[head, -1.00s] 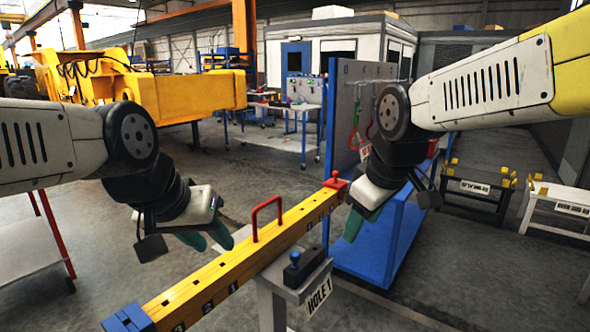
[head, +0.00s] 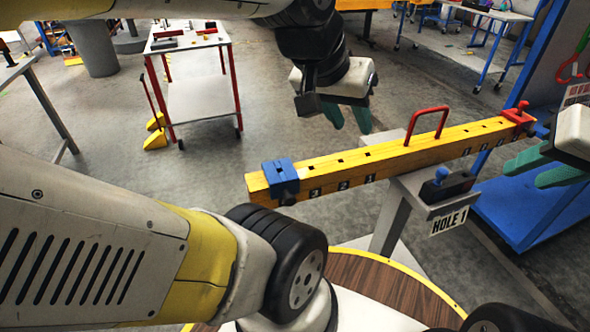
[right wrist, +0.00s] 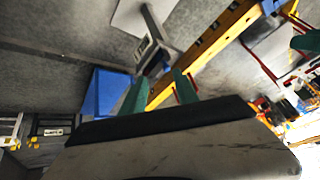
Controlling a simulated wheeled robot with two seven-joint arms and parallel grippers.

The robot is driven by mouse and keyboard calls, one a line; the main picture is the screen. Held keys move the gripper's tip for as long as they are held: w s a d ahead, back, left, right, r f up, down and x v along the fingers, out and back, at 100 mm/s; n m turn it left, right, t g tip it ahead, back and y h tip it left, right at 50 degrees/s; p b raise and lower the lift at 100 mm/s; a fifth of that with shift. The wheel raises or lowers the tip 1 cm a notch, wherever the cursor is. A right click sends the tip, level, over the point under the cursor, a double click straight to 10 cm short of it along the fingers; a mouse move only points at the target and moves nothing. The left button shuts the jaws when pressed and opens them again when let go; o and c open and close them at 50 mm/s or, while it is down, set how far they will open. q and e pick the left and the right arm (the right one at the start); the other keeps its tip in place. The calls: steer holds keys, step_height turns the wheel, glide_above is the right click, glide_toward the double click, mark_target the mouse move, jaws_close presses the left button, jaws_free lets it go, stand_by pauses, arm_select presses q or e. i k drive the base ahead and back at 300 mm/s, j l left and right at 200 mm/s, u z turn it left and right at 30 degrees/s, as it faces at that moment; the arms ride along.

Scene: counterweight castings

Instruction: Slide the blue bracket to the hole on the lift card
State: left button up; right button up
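A yellow beam (head: 385,157) with a row of holes lies on a grey stand. The blue bracket (head: 281,176) sits around its left end, left of the mark 3; marks 2 and 1 follow rightward. The lift card (head: 449,222) on the stand reads HOLE 1. My left gripper (head: 348,118) is open and empty beyond the beam, apart from the bracket. My right gripper (head: 542,170) is by the beam's right end, near a red bracket (head: 519,116). In the right wrist view its green fingers (right wrist: 160,92) are apart; contact with the beam is unclear.
A red handle (head: 427,122) rises from the beam. A dark block with a blue knob (head: 446,184) sits on the stand. A blue cart (head: 520,205) stands at right. A white table with red legs (head: 190,85) stands behind left. Floor between is clear.

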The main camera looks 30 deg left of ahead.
mark_target(286, 183)
steer(key=u, duration=1.3)
steer(key=l+z, duration=0.65)
steer(key=z, duration=0.15)
steer(key=l+z, duration=0.4)
steer(key=j+u, duration=0.1)
steer(key=u, duration=1.8)
steer(key=k+l+z, duration=0.2)
steer(key=k, duration=0.3)
steer(key=k+l+z, duration=0.15)
steer(key=k+l, duration=0.25)
